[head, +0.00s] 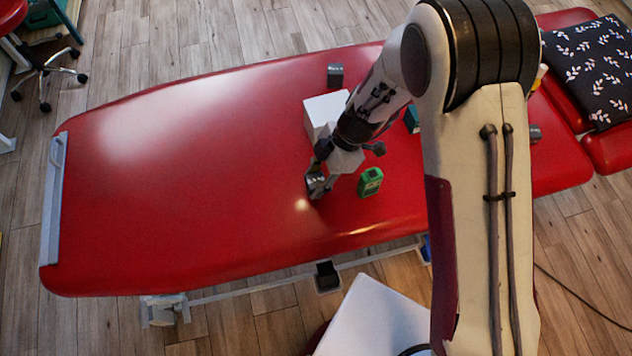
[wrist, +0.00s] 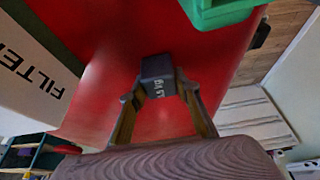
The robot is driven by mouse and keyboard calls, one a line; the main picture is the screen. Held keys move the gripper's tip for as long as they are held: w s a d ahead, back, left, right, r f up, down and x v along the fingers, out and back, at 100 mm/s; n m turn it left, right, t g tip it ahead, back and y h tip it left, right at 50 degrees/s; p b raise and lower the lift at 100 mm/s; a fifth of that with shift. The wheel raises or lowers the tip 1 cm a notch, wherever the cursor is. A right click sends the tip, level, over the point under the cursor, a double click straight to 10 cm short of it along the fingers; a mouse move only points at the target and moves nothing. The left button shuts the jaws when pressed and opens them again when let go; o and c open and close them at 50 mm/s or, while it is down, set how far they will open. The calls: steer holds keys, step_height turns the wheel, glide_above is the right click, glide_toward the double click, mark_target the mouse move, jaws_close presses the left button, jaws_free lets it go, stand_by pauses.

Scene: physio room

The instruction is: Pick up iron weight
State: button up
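A small dark grey block with pale lettering, the iron weight (wrist: 158,68), is in the middle of the wrist view. My gripper (wrist: 160,88) has one finger on each side of it, and both fingertips appear to touch its sides. In the head view my gripper (head: 318,178) points down at the near middle of the red table, with the weight (head: 317,187) at its tips, partly hidden by the fingers. I cannot tell whether the weight rests on the table or is slightly above it.
A green device (head: 370,182) stands close on the right. A white box (head: 322,108) stands close behind my gripper. Other grey blocks lie at the far edge (head: 335,75) and at the right (head: 535,133). The left of the red table (head: 180,170) is clear.

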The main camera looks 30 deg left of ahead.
mark_target(316, 180)
jaws_close()
steer(key=shift+r, duration=0.15)
steer(key=shift+r, duration=4.85)
